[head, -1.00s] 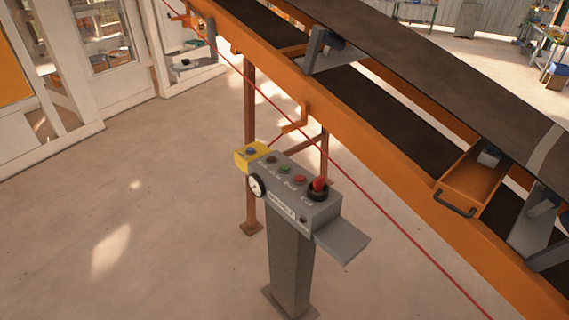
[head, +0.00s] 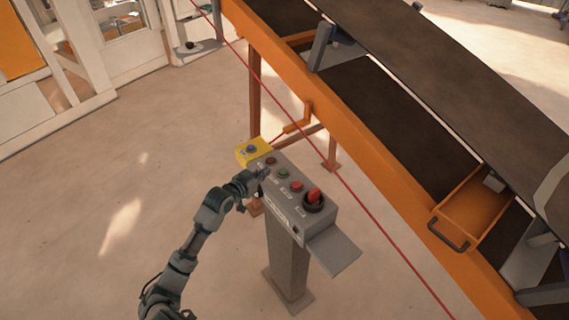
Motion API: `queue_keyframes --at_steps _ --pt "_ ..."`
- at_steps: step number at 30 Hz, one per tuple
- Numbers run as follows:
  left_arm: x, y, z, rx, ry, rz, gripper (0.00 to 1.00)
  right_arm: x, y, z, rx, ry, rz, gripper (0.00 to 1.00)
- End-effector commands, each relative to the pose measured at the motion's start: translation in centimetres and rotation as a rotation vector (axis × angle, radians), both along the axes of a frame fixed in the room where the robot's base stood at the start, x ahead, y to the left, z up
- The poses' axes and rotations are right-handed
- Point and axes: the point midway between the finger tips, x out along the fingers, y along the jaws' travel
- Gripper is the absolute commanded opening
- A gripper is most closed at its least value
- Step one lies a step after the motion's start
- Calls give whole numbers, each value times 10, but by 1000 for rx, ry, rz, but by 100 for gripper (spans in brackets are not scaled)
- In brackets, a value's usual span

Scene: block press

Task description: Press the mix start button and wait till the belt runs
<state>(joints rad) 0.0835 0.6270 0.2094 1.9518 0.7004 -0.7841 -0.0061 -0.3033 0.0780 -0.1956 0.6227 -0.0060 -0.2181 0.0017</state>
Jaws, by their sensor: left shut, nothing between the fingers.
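The grey control box (head: 318,218) stands on a grey pedestal (head: 289,266). Its sloped top carries a dark brownish button (head: 271,160), a green button (head: 283,172), a red button (head: 296,187) and a red knob (head: 314,195) on a black base. The labels are too small to read, so I cannot tell which is mix start. My left gripper (head: 262,174) is shut and empty at the box's left edge, close to the brownish and green buttons. I cannot tell if it touches. It hides the round dial. My right gripper is out of view.
A yellow box (head: 244,154) with a blue-grey button adjoins the control box's far end. A red cord (head: 352,203) runs diagonally behind the box. The orange-framed conveyor belt (head: 450,80) slopes across the right. A grey shelf (head: 333,252) juts from the box's near end. The floor at left is clear.

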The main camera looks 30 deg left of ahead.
Motion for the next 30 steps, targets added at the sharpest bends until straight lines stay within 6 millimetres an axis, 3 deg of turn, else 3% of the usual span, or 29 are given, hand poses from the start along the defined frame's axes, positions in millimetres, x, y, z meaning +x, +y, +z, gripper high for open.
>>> queue_keyframes --at_steps 13,17,27,30 --pt "10 -4 -1 0 0 0 0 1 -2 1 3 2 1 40" --pt "29 -5 -5 -1 -1 0 0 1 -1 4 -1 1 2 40" --pt "98 -9 -27 -4 0 1 0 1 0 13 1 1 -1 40" --pt "97 -9 -45 -2 5 1 0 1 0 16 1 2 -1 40"
